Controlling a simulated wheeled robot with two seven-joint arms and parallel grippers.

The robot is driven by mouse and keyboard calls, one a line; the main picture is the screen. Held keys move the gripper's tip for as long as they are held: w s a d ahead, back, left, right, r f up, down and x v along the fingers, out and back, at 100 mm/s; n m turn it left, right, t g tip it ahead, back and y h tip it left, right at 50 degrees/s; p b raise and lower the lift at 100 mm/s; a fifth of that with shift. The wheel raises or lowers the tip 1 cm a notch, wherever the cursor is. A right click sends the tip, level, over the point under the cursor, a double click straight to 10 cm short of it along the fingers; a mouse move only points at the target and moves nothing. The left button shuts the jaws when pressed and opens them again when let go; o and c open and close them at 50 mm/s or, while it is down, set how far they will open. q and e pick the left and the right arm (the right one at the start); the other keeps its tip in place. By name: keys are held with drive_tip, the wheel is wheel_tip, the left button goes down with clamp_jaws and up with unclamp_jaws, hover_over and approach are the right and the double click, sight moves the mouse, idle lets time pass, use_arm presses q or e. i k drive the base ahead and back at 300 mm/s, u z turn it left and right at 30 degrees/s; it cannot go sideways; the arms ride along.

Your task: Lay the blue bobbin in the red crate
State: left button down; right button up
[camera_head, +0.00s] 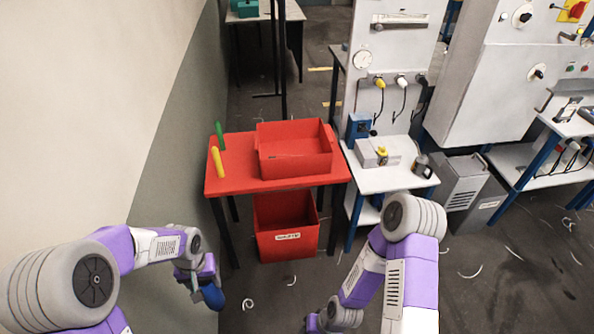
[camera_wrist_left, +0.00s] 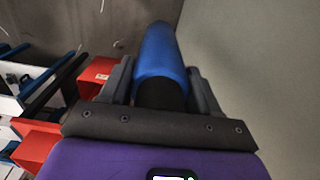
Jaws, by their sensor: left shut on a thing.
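My left gripper (camera_head: 206,286) is shut on the blue bobbin (camera_head: 213,297), low at the left, in front of the red table and clear of it. In the left wrist view the blue bobbin (camera_wrist_left: 160,58) lies lengthwise between the two dark fingers (camera_wrist_left: 158,88). An open red crate (camera_head: 295,163) stands on the red table, to the right of and beyond the gripper. A second red crate (camera_head: 287,240) with a white label is below the table. My right arm bends down at the bottom middle; its gripper is outside the frame.
A wall (camera_head: 165,150) rises close on the left. A white workbench (camera_head: 385,180) stands at the right. Pale scraps lie on the floor.

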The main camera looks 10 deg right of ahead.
sight(291, 150)
drive_tip(key=z, duration=1.5)
drive_tip(key=i, duration=1.2)
drive_tip(key=u, duration=0.8)
